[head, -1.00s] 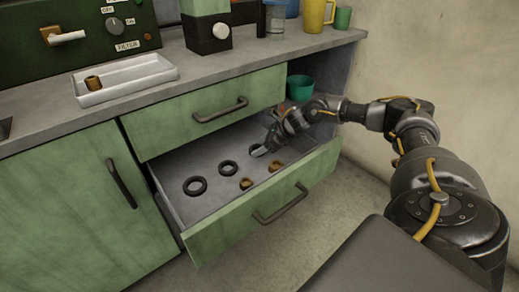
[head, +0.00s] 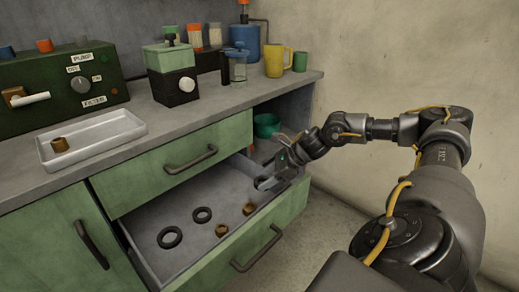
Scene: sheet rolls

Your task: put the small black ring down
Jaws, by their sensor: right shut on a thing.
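My right gripper (head: 264,185) is over the right end of the open drawer (head: 150,212). It is shut on the small black ring, which is mostly hidden at the fingertips and hard to make out. Two other black rings lie flat on the drawer floor: a larger one (head: 170,237) at the left and a smaller one (head: 202,214) behind it to the right. My left gripper is not in view.
Two brown nut-like pieces (head: 249,208) (head: 221,230) lie near the drawer front. A white tray (head: 108,142) with another brown piece (head: 60,145) is on the counter. A green bowl (head: 266,125) stands behind my arm. The drawer floor has free room at the back.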

